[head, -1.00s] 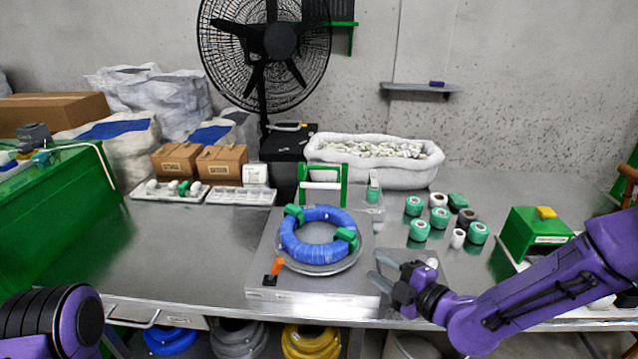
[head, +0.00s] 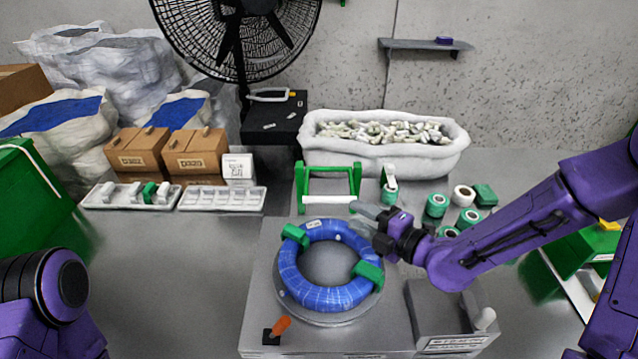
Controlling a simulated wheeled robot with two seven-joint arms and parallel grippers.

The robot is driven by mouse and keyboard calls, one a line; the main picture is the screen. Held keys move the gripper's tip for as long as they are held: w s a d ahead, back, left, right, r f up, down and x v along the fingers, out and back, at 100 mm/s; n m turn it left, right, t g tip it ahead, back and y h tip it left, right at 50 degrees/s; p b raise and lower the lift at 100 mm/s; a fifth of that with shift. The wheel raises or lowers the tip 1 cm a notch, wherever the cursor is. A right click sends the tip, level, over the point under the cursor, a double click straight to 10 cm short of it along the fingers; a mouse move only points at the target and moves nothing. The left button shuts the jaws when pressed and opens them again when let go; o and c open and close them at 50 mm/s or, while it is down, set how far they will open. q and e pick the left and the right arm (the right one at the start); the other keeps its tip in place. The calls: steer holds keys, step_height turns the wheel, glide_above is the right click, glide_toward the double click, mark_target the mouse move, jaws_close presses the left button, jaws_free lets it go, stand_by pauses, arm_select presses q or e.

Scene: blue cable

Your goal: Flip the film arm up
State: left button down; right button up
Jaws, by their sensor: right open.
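The film arm is a green frame (head: 328,171) with a white roller (head: 328,199) across its lower part. It stands at the back of the grey machine plate, behind the blue cable coil (head: 290,262). My right gripper (head: 356,216) is open, just in front of and to the right of the roller's right end. Its grey fingers point left, above the coil's back right edge. I cannot tell whether a finger touches the frame. My left arm shows only at the lower left, with its gripper out of view.
A small green-and-white roll stand (head: 390,183) is close behind my right gripper. Several tape rolls (head: 437,205) lie to its right. A grey block (head: 450,318) and an orange-handled lever (head: 281,325) are at the front.

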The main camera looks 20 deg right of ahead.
mark_target(332, 202)
steer(key=x, duration=0.3)
steer(key=shift+a+r+p, duration=0.25)
steer(key=shift+a+p, duration=0.1)
steer(key=x, duration=0.5)
steer(key=shift+w+d+f+p, duration=0.1)
steer(key=shift+w+f+p, duration=0.1)
steer(key=shift+w+p, duration=0.15)
steer(key=shift+w+a, duration=0.3)
arm_select(q)
steer(key=shift+s+r, duration=0.25)
steer(key=shift+r, duration=0.6)
arm_select(e)
jaws_close()
